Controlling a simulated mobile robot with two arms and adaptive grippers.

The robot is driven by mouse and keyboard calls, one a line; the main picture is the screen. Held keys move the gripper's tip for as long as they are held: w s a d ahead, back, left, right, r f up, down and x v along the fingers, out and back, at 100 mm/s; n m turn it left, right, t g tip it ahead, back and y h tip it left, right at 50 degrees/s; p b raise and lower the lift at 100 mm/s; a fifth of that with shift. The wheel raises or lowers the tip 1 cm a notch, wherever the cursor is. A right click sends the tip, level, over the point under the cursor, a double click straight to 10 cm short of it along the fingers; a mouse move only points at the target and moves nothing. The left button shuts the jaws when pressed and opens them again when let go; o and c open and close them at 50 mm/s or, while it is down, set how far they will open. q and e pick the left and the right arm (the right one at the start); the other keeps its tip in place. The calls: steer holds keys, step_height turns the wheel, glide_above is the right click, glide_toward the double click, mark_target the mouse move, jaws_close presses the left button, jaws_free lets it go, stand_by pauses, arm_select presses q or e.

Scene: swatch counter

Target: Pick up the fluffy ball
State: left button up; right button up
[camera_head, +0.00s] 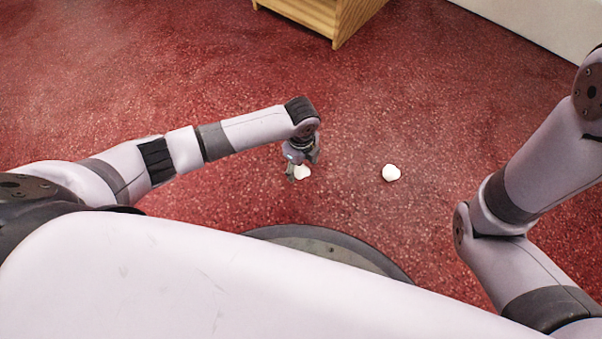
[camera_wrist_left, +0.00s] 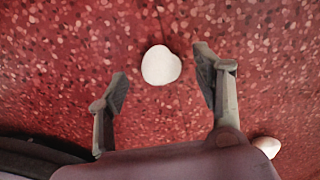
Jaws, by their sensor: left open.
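A small white roundish object (camera_head: 303,173) lies on the red floor beneath my left gripper (camera_head: 301,168). In the left wrist view this white object (camera_wrist_left: 161,65) shows between and just beyond the fingertips of my left gripper (camera_wrist_left: 163,78), with a slightly notched outline. The gripper points down, is open and holds nothing; neither finger appears to touch the object. A second white roundish object (camera_head: 391,173) lies apart to the right, and is partly hidden at the lower right of the left wrist view (camera_wrist_left: 267,144). I cannot tell which one is the fluffy ball. My right gripper is out of view.
The red speckled floor (camera_head: 450,110) is clear around both white objects. A wooden cabinet (camera_head: 318,14) stands at the top middle, and a pale wall (camera_head: 555,22) runs along the upper right.

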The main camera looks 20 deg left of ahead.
arm_select(q)
step_height(320, 180, down, 2)
steer(key=shift+b, duration=0.45)
steer(key=shift+r, duration=0.1)
steer(key=c, duration=0.8)
